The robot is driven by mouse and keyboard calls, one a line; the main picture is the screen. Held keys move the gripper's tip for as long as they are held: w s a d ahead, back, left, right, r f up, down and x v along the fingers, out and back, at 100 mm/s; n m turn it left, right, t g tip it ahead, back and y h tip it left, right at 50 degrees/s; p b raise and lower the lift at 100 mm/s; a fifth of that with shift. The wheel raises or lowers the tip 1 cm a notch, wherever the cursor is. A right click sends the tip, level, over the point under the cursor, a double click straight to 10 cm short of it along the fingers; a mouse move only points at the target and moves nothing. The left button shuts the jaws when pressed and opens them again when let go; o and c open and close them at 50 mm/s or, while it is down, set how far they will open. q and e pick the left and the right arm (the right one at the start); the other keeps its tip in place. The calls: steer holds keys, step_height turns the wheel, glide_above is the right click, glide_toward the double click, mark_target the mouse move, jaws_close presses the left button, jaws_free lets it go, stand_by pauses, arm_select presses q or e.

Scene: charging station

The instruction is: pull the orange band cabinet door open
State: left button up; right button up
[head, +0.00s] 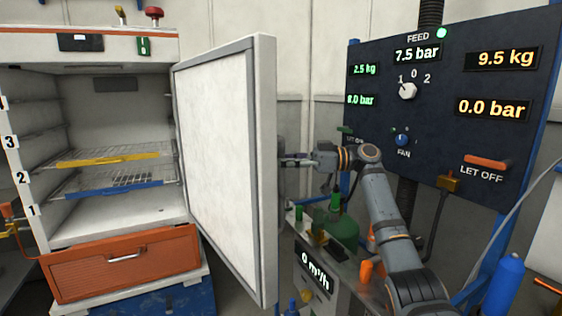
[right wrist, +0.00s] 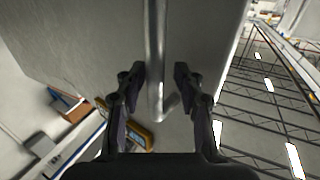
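The cabinet (head: 60,48) with an orange band along its top stands at the left in the head view. Its white door (head: 215,130) stands wide open, swung out to the right, and the shelves inside show. My right gripper (head: 292,160) is at the door's outer side, partly hidden past its edge. In the right wrist view the door's outer face (right wrist: 100,35) carries a vertical metal bar handle (right wrist: 155,45). The fingers of my right gripper (right wrist: 158,80) are apart, one each side of the handle, with gaps to it. My left gripper is not in view.
A yellow-edged shelf (head: 110,158) and a blue-edged shelf (head: 115,188) are inside the cabinet. An orange drawer (head: 125,265) is below.

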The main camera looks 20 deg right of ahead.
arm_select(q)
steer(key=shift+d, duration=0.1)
arm_select(e)
steer(key=shift+w+a, duration=0.1)
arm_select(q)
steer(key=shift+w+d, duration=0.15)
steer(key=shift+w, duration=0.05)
arm_select(e)
steer(key=v, duration=1.2)
steer(key=shift+f, duration=0.1)
